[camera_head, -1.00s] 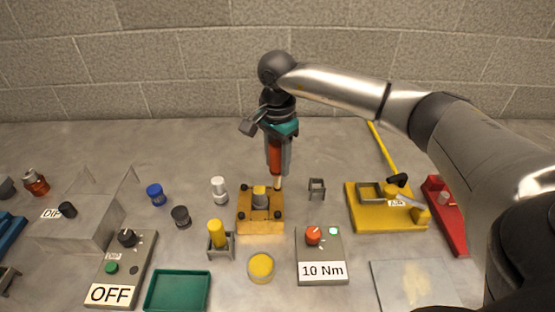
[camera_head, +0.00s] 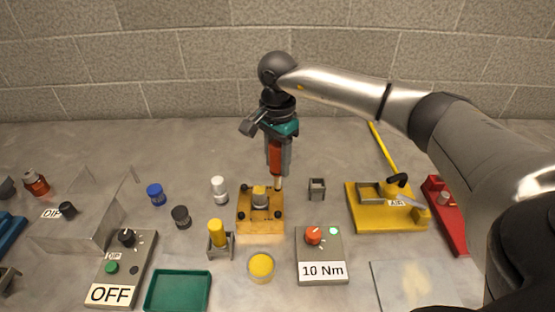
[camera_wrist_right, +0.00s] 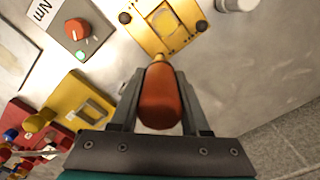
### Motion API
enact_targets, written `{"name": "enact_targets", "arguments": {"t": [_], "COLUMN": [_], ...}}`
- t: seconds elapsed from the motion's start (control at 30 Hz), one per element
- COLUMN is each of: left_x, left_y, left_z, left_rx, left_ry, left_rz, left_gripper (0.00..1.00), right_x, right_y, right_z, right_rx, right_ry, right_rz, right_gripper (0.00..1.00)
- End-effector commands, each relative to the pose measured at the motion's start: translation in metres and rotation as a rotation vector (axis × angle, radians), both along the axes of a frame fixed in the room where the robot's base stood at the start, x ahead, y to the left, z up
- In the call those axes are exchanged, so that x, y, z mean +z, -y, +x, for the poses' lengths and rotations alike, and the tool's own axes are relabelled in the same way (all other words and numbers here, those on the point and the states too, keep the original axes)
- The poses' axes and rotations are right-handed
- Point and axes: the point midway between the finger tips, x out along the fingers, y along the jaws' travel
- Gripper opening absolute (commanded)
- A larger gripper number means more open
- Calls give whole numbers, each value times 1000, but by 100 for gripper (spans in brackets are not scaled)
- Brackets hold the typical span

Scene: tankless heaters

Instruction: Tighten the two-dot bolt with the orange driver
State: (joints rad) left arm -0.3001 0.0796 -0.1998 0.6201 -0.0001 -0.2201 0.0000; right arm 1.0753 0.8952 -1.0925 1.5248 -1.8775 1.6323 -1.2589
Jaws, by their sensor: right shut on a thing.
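The orange driver (camera_head: 275,158) stands upright in my right gripper (camera_head: 278,150), which is shut on its handle. In the right wrist view the driver's handle (camera_wrist_right: 160,97) fills the space between the fingers of the gripper (camera_wrist_right: 160,100). The driver's shaft points down to the back right corner of a yellow-orange block (camera_head: 260,227) with dark corner bolts and a grey-and-yellow part in its middle. The tip is at or just above that corner; I cannot tell whether it touches the bolt. The bolts' dot marks are too small to read. My left gripper is not in view.
A grey box (camera_head: 320,270) with an orange knob is labelled 10 Nm. A yellow fixture (camera_head: 387,222) and a red one (camera_head: 446,222) stand to the right. A holder with a yellow-handled tool (camera_head: 217,233) and a green tray (camera_head: 178,291) are in front. An empty grey holder (camera_head: 317,189) is behind.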

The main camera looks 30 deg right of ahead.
Motion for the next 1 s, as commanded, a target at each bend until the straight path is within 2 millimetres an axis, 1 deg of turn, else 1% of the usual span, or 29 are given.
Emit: {"name": "enact_targets", "arguments": {"t": [0.13, 0.27, 1.0], "left_x": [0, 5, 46], "left_y": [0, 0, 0], "left_z": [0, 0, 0], "left_rx": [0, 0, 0], "left_ry": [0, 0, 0], "left_rz": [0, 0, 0], "left_gripper": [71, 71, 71], "right_x": [0, 6, 66], "right_y": [-1, 0, 0], "right_z": [-1, -1, 1], "right_rx": [1, 1, -1], "right_ry": [-3, -2, 3], "right_rz": [0, 1, 0], "right_gripper": [0, 0, 0]}}
